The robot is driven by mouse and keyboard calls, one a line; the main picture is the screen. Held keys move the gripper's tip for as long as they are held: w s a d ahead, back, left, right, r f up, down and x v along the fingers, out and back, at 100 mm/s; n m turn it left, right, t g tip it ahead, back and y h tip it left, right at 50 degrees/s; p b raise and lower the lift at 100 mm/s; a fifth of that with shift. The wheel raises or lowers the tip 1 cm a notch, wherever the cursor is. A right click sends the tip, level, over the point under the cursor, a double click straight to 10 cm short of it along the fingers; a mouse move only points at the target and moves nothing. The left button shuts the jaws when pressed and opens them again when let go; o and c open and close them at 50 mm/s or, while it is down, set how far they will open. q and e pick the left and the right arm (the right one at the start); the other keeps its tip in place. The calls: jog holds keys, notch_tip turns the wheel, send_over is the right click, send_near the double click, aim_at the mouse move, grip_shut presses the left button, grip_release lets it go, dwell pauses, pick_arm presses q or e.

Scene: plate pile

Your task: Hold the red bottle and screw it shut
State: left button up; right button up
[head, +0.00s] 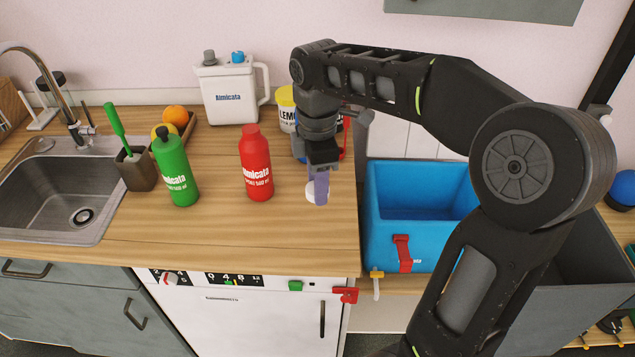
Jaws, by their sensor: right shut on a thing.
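The red bottle (256,172) stands upright on the wooden counter (230,222), left of my right gripper. Its top is a plain red cylinder; I cannot tell whether that is a bare neck or a cap. My right gripper (318,188) points down over the counter, to the right of the bottle and apart from it. It is shut on a small white round thing (311,194), possibly a cap, partly hidden by the finger. My left gripper is not in view.
A green bottle (176,172) and a brush holder (137,169) stand left. A white canister (231,93) and a yellow-lidded tub (286,97) stand behind. The sink (45,190) is far left. A blue bin (415,225) is right of the counter edge. Counter in front is clear.

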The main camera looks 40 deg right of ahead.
jog(key=w+a+f+m, duration=0.2)
jog(key=w+a+m, duration=0.6)
jog(key=a+m, duration=0.2)
jog(key=shift+a+f, duration=0.3)
jog(key=shift+a, duration=0.95)
jog(key=shift+s, duration=0.1)
